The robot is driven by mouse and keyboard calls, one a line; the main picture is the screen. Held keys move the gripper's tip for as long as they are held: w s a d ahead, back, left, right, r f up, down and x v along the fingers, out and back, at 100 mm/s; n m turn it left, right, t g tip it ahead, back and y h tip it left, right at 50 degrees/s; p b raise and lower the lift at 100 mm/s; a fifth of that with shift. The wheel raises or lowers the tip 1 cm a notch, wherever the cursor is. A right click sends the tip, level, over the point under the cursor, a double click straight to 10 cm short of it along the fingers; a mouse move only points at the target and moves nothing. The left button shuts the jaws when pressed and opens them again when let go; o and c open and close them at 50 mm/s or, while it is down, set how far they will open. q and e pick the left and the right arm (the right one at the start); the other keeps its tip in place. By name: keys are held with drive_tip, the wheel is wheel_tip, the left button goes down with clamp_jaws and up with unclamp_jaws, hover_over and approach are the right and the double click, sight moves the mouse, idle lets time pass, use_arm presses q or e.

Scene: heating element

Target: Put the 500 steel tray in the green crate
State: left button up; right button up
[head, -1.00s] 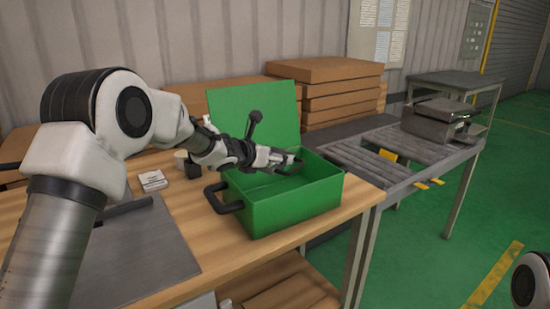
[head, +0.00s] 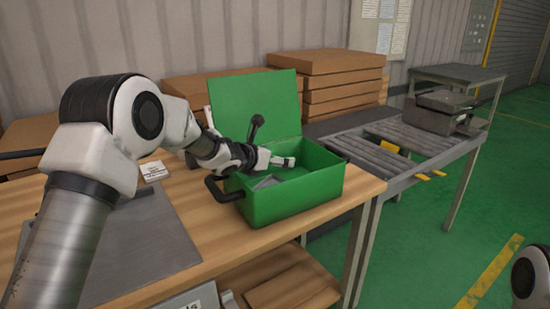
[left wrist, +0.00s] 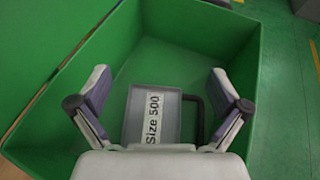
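The 500 steel tray (left wrist: 152,112) is grey, with a white "Size 500" label and a dark handle on its right side. In the left wrist view it lies inside the green crate (left wrist: 195,22), apparently on the floor. In the head view a grey part of the tray (head: 267,182) shows inside the open crate (head: 292,203). My left gripper (left wrist: 160,103) is open, its fingers spread on either side of the tray, apparently not touching it. In the head view my left gripper (head: 283,162) is inside the crate opening. My right gripper is out of view.
The crate stands on a wooden workbench (head: 225,249), its lid raised behind. A dark grey plate lies at the left. Cardboard boxes (head: 340,85) are stacked behind. A roller conveyor (head: 375,150) to the right carries a grey metal container (head: 438,112).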

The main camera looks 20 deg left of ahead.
use_arm(q)
drive_tip(key=b+v, duration=0.1)
drive_tip(key=v, duration=1.1)
drive_tip(key=shift+r+b, duration=0.25)
drive_tip(key=shift+b, duration=0.15)
idle(0.3)
